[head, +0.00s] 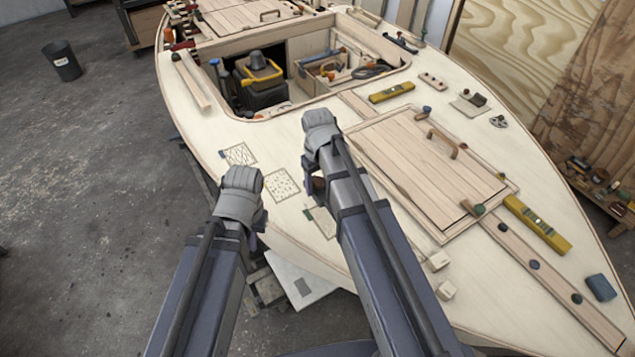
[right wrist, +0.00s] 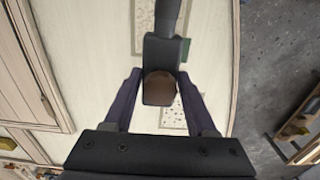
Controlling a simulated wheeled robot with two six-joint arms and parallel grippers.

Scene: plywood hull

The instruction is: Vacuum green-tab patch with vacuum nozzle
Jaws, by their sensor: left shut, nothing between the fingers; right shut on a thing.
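The green-tab patch (head: 322,222) is a pale rectangle on the hull's deck, left of my right forearm, which hides part of it. In the right wrist view its green tab (right wrist: 186,50) shows beside the nozzle. My right gripper (right wrist: 159,76) is shut on the vacuum nozzle (right wrist: 160,52), a dark tool with a brown rounded end. The nozzle lies over the patch and hides part of it; I cannot tell whether it touches. My left gripper (head: 262,222) is shut and empty near the deck's left edge; its fingers are mostly hidden.
A speckled patch (head: 281,184) and a line-marked patch with a blue tab (head: 238,154) lie farther along the deck. A hatch cover (head: 430,165) lies right of my right arm. The open cockpit holds a black and yellow machine (head: 260,75). Yellow levels (head: 537,224) lie on the right.

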